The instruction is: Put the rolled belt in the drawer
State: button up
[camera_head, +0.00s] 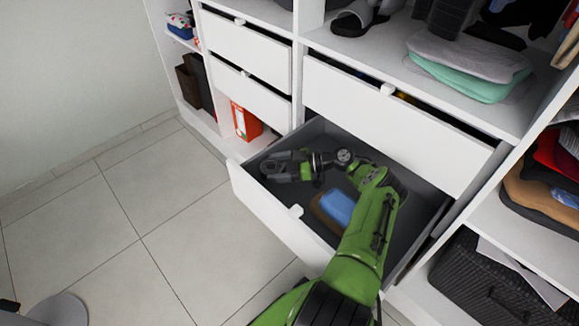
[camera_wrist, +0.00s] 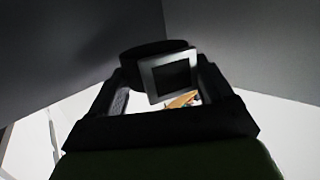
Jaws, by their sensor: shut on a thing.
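The rolled belt (camera_wrist: 140,57) is a dark roll with a square silver buckle (camera_wrist: 148,80) in the wrist view. It sits between the two fingers of my gripper (camera_wrist: 165,75), which is shut on it. In the head view my gripper (camera_head: 272,167) is inside the outline of the open lower drawer (camera_head: 265,208), at its left part. The drawer is white in front with a dark grey inside. The belt is hard to tell from the dark fingers in the head view. I cannot tell whether it touches the drawer floor.
A blue folded thing (camera_head: 338,208) and a brown thing (camera_head: 322,214) lie in the drawer, right of my gripper. A wide drawer (camera_head: 390,115) above is slightly open. An orange-red box (camera_head: 245,121) stands on the low shelf at left. The tiled floor at left is mostly clear.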

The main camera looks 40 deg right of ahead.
jog(key=shift+w+d+f+b, duration=0.1)
jog(key=shift+d+b, duration=0.45)
jog(key=shift+d, duration=0.5)
jog(key=shift+d+f+b, duration=0.25)
jog(key=shift+d+b, duration=0.45)
jog(key=shift+d, duration=0.1)
jog(key=shift+d+f+b, duration=0.25)
jog(key=shift+d+b, duration=0.4)
jog(key=shift+d, duration=0.15)
jog(key=shift+f, duration=0.1)
jog(key=shift+f, duration=0.5)
jog(key=o, duration=1)
jog(key=shift+o, duration=0.2)
jog(key=shift+s+d+r, duration=0.45)
jog(key=shift+d+r, duration=0.05)
jog(key=shift+r, duration=0.25)
jog(key=v, duration=0.6)
